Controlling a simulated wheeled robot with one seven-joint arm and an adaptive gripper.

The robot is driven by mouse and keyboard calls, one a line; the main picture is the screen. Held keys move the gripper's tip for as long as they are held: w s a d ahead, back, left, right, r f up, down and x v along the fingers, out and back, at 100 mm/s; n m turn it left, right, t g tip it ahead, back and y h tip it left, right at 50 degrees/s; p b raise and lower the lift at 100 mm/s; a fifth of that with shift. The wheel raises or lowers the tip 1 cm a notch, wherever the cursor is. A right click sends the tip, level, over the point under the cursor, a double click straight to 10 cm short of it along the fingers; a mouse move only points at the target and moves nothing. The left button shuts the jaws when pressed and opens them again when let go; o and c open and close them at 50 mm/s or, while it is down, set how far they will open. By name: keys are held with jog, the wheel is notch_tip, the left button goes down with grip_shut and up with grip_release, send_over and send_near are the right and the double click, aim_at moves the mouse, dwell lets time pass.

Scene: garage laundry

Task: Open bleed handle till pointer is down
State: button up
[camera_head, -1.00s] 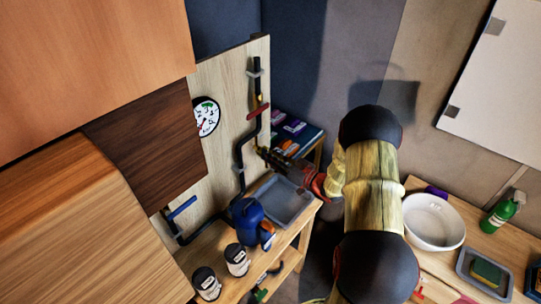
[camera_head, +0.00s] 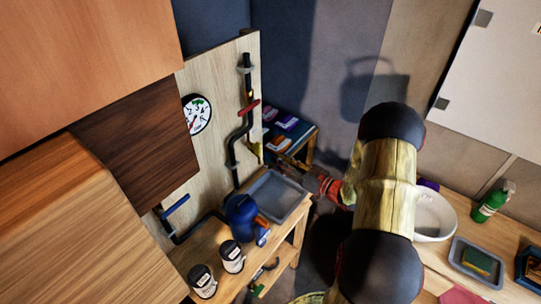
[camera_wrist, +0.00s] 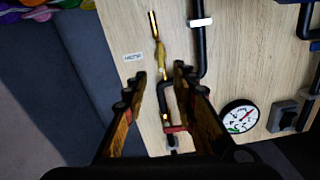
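A yellow lever, apparently the bleed handle (camera_wrist: 162,58), sits on a branch of the black pipe (camera_wrist: 195,60) with a brass end piece (camera_wrist: 153,25), beside a small white label (camera_wrist: 133,57). In the head view the branch (camera_head: 252,142) is small, low on the wooden board. The round white gauge (camera_head: 197,115) also shows in the wrist view (camera_wrist: 239,117). Its red pointer is small and seems to slant down-left in the head view. My gripper (camera_wrist: 159,77) is open and empty, facing the board; the lever appears between its fingertips, seemingly beyond them. In the head view my gripper (camera_head: 300,169) is right of the board.
A red handle (camera_head: 249,107) and a blue handle (camera_head: 175,206) are on the pipework. A grey tray (camera_head: 270,205), blue jug (camera_head: 241,214) and two cans (camera_head: 232,257) stand on the bench below. A shelf with boxes (camera_head: 290,128) is behind my gripper.

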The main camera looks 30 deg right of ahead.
jog(key=shift+v, duration=1.65)
jog(key=shift+f, duration=0.1)
